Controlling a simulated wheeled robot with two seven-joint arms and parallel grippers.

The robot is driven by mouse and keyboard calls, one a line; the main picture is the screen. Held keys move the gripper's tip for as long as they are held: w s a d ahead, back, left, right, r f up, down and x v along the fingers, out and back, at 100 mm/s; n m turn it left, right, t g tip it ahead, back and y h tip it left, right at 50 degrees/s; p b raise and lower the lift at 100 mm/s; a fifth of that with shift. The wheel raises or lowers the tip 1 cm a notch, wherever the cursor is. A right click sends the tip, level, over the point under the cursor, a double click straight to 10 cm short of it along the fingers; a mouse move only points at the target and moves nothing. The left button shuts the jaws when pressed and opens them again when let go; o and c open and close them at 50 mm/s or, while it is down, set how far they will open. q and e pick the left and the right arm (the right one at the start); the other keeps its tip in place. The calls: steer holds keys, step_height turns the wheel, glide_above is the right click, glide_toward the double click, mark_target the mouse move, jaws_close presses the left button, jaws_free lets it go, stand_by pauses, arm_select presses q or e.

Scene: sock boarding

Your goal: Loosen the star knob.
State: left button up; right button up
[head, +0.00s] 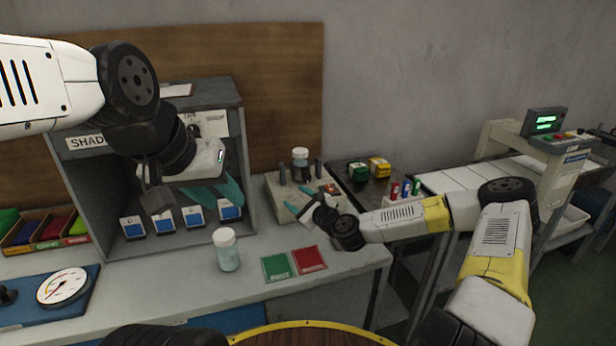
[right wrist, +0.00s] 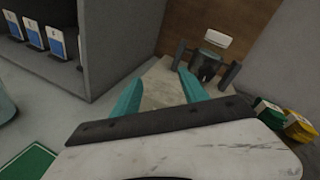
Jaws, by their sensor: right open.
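I cannot make out a star knob for certain. A pale block fixture (head: 283,205) stands on the bench, with dark upright posts and a white-lidded jar (head: 300,163) at its back. In the right wrist view the block (right wrist: 160,92) lies beyond my fingers, and the jar (right wrist: 212,60) stands between the posts. My right gripper (head: 298,204) is over the block's front part; its teal fingers (right wrist: 160,75) are apart with nothing between them. My left gripper (head: 222,194) hangs in front of the grey cabinet, and its jaw gap is unclear.
A second white-lidded jar (head: 227,250) stands at the bench front, beside a green pad (head: 276,267) and a red pad (head: 309,260). A grey cabinet (head: 70,190) holds several blue-and-white packets. A dark table (head: 355,178) with small boxes stands right of the block.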

mark_target(307, 179)
steer(key=w+d+m+t+h, duration=0.4)
steer(key=d+m, duration=0.2)
steer(key=m, duration=0.2)
steer(key=x, duration=0.7)
steer(key=shift+w+a, duration=0.1)
steer(key=shift+a, duration=0.2)
steer(key=shift+c, duration=0.2)
jaws_close()
